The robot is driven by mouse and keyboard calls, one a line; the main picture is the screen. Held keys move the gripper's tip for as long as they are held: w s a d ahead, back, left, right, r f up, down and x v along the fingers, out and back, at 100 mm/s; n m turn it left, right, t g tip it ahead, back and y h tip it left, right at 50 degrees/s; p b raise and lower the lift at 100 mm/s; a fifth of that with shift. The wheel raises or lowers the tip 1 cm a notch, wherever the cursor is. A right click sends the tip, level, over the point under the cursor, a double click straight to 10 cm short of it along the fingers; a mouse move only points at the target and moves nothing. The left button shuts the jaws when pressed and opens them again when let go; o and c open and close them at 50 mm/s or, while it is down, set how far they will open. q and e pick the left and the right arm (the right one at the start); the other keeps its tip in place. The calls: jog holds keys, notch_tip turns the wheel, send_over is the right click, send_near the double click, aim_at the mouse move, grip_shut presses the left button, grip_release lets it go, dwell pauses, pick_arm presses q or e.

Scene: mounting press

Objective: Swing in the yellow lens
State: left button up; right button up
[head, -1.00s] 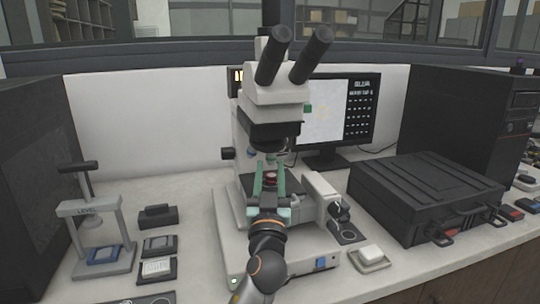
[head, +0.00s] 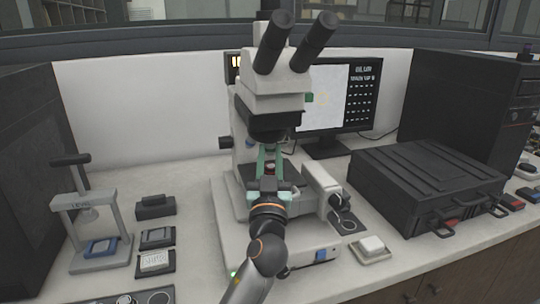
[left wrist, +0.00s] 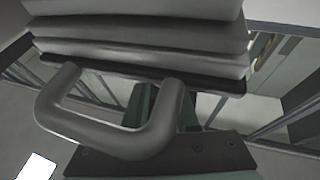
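The microscope (head: 272,88) stands in the middle of the bench, its twin eyepieces at the top. My left gripper (head: 271,150) reaches in from the front, over the stage and just below the dark nosepiece area (head: 273,124). The yellow lens cannot be made out in either view. In the left wrist view a grey layered body (left wrist: 140,35) and a grey loop (left wrist: 110,120) hide much of the fingers. My right gripper is out of view.
A monitor (head: 361,95) stands behind the microscope. A black case (head: 425,185) is to its right and a small white dish (head: 371,246) at front right. A levelling press (head: 90,215) and several small trays stand at left.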

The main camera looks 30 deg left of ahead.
pick_arm(q)
grip_shut()
jog(key=shift+r, duration=0.1)
